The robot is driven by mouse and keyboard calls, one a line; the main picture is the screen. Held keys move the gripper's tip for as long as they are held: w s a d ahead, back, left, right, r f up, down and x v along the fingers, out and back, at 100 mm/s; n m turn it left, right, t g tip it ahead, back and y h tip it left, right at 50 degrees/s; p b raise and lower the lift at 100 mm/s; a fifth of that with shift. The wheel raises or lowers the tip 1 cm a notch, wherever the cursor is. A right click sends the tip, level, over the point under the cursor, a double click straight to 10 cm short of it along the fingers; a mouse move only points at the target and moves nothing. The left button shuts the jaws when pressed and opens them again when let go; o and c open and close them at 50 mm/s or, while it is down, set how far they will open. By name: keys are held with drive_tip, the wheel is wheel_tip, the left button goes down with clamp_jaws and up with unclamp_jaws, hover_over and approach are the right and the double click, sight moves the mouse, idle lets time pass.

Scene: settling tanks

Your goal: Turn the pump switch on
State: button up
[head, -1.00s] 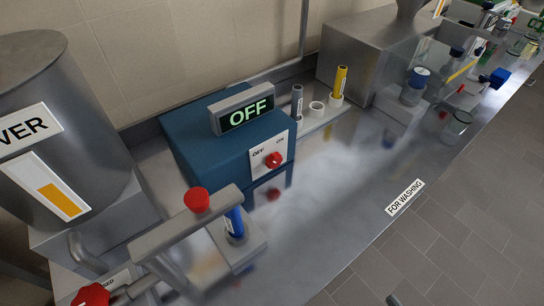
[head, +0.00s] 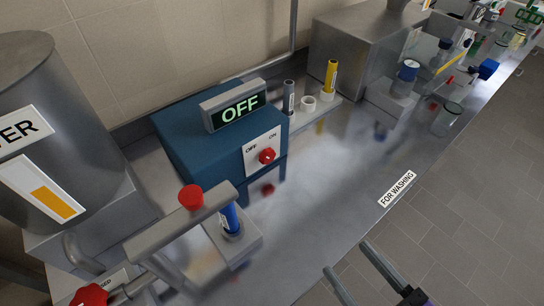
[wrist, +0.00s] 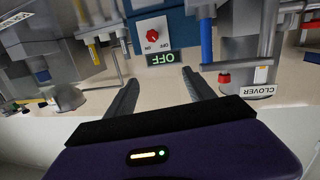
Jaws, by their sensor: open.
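The pump switch is a red knob (head: 267,156) on a white plate marked OFF and ON, on the front of a blue box (head: 190,150). The lit display (head: 238,112) on top of the box reads OFF. In the wrist view the knob (wrist: 152,36) and the display (wrist: 163,58) show upside down, ahead of my fingers. My gripper (head: 345,256) is open and empty at the lower right of the head view, in front of the bench edge and apart from the knob. In the wrist view its two fingers (wrist: 160,77) are spread.
A pipe with a red cap (head: 191,197) and a red valve handle (head: 90,296) stand left of the box, by a large metal tank (head: 60,110). A blue tube (head: 230,217) stands in front. Grey and yellow tubes stand at right. The bench by the FOR WASHING label (head: 397,188) is clear.

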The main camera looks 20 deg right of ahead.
sight(270, 157)
drive_tip(key=w+d+r+p, duration=0.1)
drive_tip(key=w+d, duration=0.1)
drive_tip(key=w, duration=1)
drive_tip(key=w+d+r, duration=0.1)
drive_tip(key=w, duration=1.2)
drive_tip(key=w+a+f+g, duration=0.1)
drive_tip(key=w+f, duration=0.1)
drive_tip(key=f, duration=0.1)
drive_tip(key=w+a+f+g+y+p, duration=0.1)
drive_tip(key=w+f, duration=0.1)
drive_tip(key=w, duration=0.1)
drive_tip(key=w+a+f+g+y, duration=0.1)
drive_tip(key=w+f, duration=0.1)
drive_tip(key=f, duration=0.1)
drive_tip(key=shift+w+f+n+g, duration=0.2)
drive_tip(key=shift+f+n+g, duration=0.1)
drive_tip(key=shift+g, duration=0.1)
